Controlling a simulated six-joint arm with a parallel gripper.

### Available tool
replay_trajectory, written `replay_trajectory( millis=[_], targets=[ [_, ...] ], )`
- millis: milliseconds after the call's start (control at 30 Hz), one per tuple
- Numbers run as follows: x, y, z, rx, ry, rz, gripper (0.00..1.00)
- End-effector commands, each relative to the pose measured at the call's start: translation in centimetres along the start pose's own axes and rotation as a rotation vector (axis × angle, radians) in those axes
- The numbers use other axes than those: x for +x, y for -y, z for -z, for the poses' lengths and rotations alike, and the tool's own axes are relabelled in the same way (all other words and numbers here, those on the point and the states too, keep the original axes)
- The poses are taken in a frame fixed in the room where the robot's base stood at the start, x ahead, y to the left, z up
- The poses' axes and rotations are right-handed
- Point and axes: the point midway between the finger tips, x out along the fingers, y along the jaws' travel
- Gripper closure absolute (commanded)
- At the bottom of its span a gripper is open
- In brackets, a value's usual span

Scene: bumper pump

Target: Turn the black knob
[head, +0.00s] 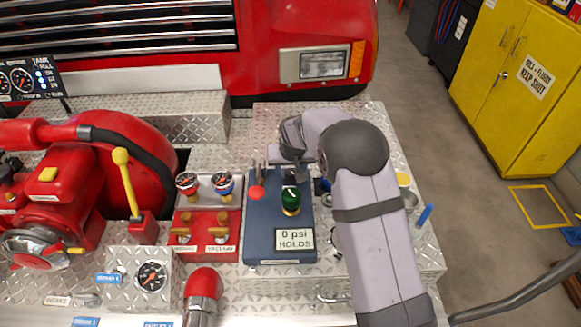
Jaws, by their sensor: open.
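My gripper (277,177) is open above the back of the blue box (262,228), its dark fingers pointing down. I cannot make out a black knob for certain; the gripper and arm cover part of the box's back and right side. A red ball (257,192) sits just in front of the fingers. A green domed part (291,199) stands on the box to the right of the ball. The fingers hold nothing that I can see.
A red box with two gauges (207,225) stands close to the left of the blue box. A yellow-handled lever (127,185) and a red pump (60,195) are further left. Small items, including a blue one (424,215), lie right of my arm. The red truck front (300,35) rises behind.

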Motion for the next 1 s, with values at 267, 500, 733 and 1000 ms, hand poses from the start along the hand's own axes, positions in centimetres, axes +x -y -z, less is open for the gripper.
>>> replay_trajectory(
  millis=[267,500,733,1000],
  targets=[
    [0.45,-0.02,0.00,0.001,-0.001,0.000,0.53],
    [0.42,-0.01,0.00,0.000,-0.001,0.000,0.84],
    [0.40,-0.03,0.00,-0.003,-0.001,0.001,0.93],
    [0.34,-0.14,0.06,-0.064,-0.001,0.028,0.93]
  ],
)
